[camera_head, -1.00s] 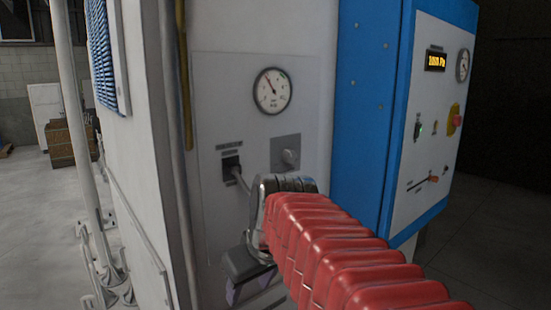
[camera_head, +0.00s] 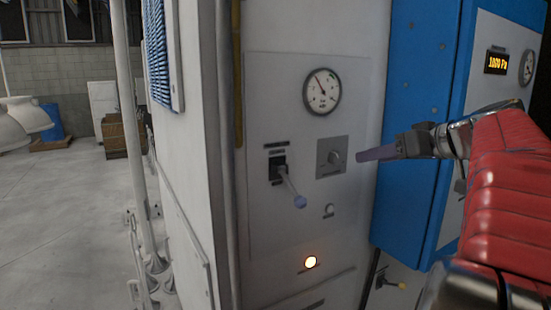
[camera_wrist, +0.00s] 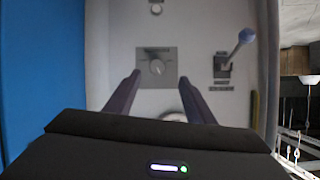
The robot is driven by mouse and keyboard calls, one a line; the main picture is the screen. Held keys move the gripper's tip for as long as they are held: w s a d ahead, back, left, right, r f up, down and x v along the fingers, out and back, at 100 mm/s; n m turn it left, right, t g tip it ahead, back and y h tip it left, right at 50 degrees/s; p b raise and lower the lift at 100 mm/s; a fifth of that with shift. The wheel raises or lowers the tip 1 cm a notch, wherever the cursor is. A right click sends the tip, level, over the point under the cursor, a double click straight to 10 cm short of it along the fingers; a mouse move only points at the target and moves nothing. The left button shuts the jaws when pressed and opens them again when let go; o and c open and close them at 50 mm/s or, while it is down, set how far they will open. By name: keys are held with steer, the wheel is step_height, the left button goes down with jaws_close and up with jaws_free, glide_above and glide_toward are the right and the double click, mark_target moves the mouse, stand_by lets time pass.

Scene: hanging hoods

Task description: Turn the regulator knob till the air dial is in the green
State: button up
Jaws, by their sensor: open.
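The regulator knob (camera_head: 334,157) is a small grey knob on a square grey plate on the white panel. In the wrist view the knob (camera_wrist: 156,67) faces me, with a pale pointer mark. The air dial (camera_head: 322,91) is a round white gauge above it; its needle points up and left. The coloured bands are too small to read clearly. My gripper (camera_head: 360,154) is open and empty, its fingers pointing at the knob from the right in the head view. In the wrist view the fingertips (camera_wrist: 160,77) lie either side of the knob's line, apart from it.
A blue cabinet (camera_head: 415,130) with a display (camera_head: 496,63) stands at the right. Open floor lies left.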

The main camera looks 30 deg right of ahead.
mark_target(338, 160)
steer(key=shift+s+d+r, duration=0.1)
steer(key=shift+d+r, duration=0.3)
steer(key=shift+r, duration=0.15)
steer(key=shift+f, duration=0.1)
steer(key=x, duration=1.4)
steer(key=shift+r, duration=0.25)
steer(key=shift+c, duration=0.2)
